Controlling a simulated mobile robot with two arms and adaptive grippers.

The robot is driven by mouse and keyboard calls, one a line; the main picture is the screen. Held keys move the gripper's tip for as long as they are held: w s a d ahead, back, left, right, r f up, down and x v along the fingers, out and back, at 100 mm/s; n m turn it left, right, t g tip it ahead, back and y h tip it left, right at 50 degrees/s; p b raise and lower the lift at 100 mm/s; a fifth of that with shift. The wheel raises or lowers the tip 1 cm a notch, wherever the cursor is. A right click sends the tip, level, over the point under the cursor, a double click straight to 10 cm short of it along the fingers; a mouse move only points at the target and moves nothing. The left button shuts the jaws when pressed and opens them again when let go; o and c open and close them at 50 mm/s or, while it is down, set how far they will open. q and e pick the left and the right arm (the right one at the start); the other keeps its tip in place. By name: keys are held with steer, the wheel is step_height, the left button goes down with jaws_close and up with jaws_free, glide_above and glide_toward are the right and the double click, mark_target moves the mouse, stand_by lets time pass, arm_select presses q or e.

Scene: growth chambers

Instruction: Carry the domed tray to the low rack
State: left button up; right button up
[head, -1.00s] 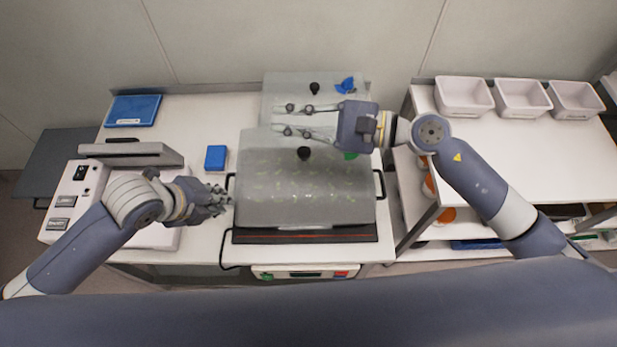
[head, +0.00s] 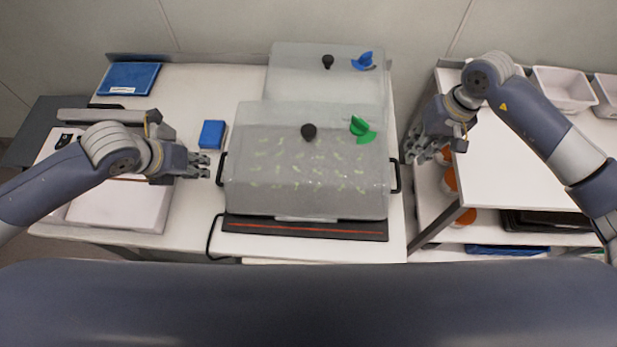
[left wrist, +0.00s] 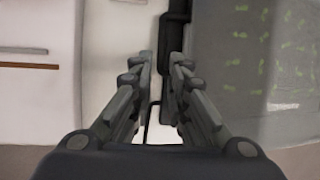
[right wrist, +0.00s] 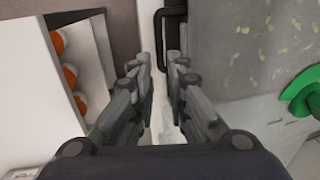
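The domed tray (head: 305,205) sits on the table with a clear dome over rows of small green seedlings, a black knob and a green vent on top. It has a black handle at each end. My left gripper (head: 208,166) is open beside the left handle (head: 221,169), which also shows in the left wrist view (left wrist: 172,45). My right gripper (head: 408,158) is open beside the right handle (head: 396,176), which shows ahead of the fingers in the right wrist view (right wrist: 163,40). Neither gripper holds anything. The low rack (head: 500,165) stands at the right.
A second dome (head: 290,80) with a blue vent stands behind the tray. A blue box (head: 212,134) and a blue tray (head: 128,78) lie to the left. White bins (head: 565,88) stand on the rack's top; orange-lidded jars (head: 451,180) are on its shelf.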

mark_target(219, 170)
arm_select(q)
steer(key=shift+w+d, duration=0.1)
steer(key=shift+d, duration=0.05)
arm_select(e)
steer(key=shift+w+d+f, duration=0.1)
